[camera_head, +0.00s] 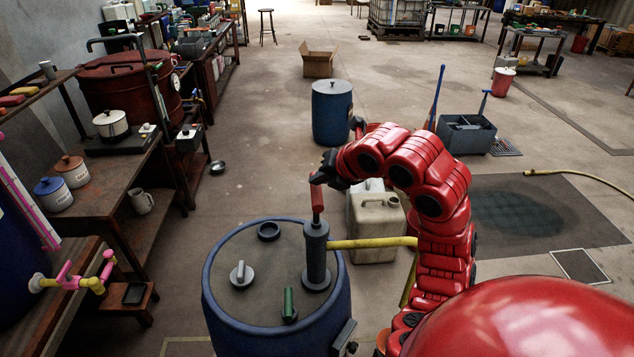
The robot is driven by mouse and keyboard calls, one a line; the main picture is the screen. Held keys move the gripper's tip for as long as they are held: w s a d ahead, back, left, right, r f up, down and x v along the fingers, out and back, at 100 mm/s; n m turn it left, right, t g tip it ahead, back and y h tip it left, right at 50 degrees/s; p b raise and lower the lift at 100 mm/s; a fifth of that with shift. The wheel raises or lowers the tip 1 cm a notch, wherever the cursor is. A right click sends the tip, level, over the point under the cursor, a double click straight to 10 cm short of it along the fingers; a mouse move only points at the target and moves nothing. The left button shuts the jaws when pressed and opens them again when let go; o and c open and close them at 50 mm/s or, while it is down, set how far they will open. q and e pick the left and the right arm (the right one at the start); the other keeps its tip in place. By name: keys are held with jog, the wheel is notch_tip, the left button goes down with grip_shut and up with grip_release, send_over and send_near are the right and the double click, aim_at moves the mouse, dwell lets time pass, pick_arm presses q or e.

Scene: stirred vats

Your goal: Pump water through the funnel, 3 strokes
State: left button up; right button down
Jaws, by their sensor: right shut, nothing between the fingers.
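A blue drum (222,301) stands in front of me with a dark lid. A dark upright pump (316,255) rises from the lid, with a red handle (317,198) on top. A yellow hose (372,243) runs right from the pump and passes behind my arm. A black ring-shaped opening (269,231), possibly the funnel, is on the lid left of the pump. My right gripper (322,178) is shut and empty at the top of the red handle; I cannot tell whether it touches. My left gripper is out of view.
A grey knob (242,275) and a green-handled fitting (288,305) stand on the lid. A beige jerrycan (378,228) stands behind the hose. Workbenches (100,185) line the left. A blue barrel (331,115) is farther back, with open floor around it.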

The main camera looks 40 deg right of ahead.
aim_at(319, 190)
jog(key=shift+r+p, duration=2.55)
jog(key=shift+r, duration=0.5)
